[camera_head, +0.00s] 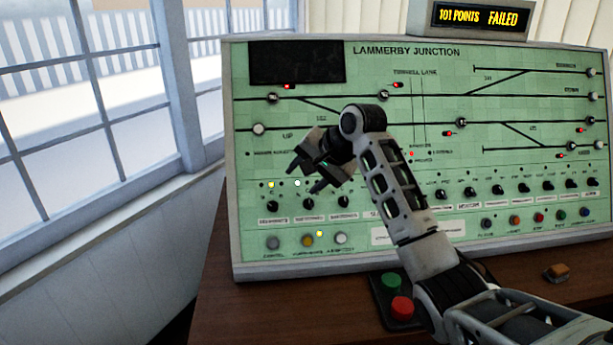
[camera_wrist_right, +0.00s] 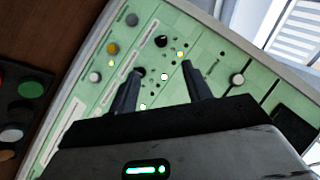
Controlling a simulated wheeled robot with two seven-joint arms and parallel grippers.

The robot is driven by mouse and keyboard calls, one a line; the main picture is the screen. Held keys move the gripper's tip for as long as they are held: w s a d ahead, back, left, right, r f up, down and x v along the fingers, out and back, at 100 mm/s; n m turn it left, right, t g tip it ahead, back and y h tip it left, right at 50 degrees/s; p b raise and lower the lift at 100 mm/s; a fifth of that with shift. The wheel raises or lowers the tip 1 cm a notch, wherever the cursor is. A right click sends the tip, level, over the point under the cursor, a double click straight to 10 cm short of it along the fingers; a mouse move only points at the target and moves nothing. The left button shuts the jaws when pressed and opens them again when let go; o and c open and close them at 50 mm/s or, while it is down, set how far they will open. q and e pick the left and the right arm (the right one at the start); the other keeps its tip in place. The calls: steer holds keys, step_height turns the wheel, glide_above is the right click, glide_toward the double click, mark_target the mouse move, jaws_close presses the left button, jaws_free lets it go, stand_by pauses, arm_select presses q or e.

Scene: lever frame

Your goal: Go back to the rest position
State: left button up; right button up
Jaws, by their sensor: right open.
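My right gripper (camera_head: 305,182) is in front of the left part of the green signal panel (camera_head: 370,90) in the head view. Its fingers are apart with nothing between them. In the right wrist view the gripper (camera_wrist_right: 157,88) also shows open, with the panel's knobs and lit lamps beyond its fingertips. I cannot tell whether a fingertip touches the panel. My right arm crosses the panel's middle and hides part of it. My left gripper is not in view.
A display (camera_head: 483,17) above the panel reads "101 POINTS FAILED". A box with green and red buttons (camera_head: 401,308) and a small orange-brown object (camera_head: 557,272) sit on the brown desk (camera_head: 260,310). Windows (camera_head: 80,90) are at the left.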

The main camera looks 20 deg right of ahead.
steer(key=shift+f, duration=0.1)
steer(key=s+a+f+n, duration=0.15)
steer(key=s+f, duration=0.25)
steer(key=f, duration=0.4)
steer(key=s+a+f+n+h, duration=0.1)
steer(key=s+f+n, duration=0.15)
steer(key=f, duration=0.45)
steer(key=s+a+f+n, duration=0.1)
steer(key=s+a+f, duration=0.1)
steer(key=s+f, duration=0.45)
steer(key=s+a+f+n, duration=0.2)
steer(key=s+f, duration=0.1)
steer(key=s, duration=0.3)
steer(key=s+a+f+n+t, duration=0.1)
steer(key=s+f+n, duration=0.1)
steer(key=s, duration=0.5)
steer(key=s+a+f+n+t, duration=0.1)
steer(key=s+a+f+n, duration=0.1)
steer(key=s, duration=0.5)
steer(key=shift+a+f+n, duration=0.35)
steer(key=shift+f+n, duration=0.15)
steer(key=shift+f, duration=0.35)
